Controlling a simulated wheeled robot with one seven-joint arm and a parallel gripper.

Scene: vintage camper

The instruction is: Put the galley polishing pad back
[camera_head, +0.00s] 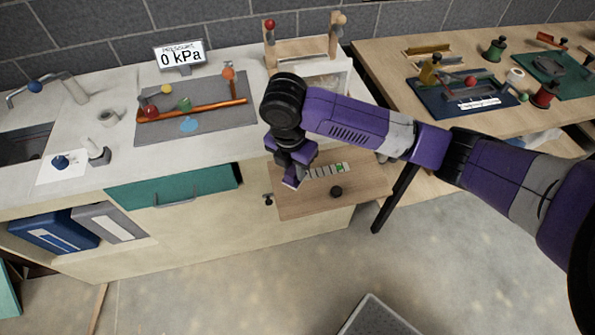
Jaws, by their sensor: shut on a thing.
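My gripper (291,182) points down at the left end of a wooden board (355,185) that stands out from the cabinet front. The gripper is shut on a small pale grey thing at its tips. The thing is mostly hidden by the fingers, and I cannot tell whether it is the polishing pad. I cannot tell whether it touches the board. A pale strip with marks and a green patch (328,170) lies on the board, partly behind the gripper. I cannot clearly make out a polishing pad elsewhere.
On the white counter, a grey mat (208,120) holds an orange pipe (205,108). Behind stands a pressure display (181,56) reading 0 kPa. A teal drawer (174,187) is left of the board. A wooden table (395,60) with a blue tray (440,107) is at right.

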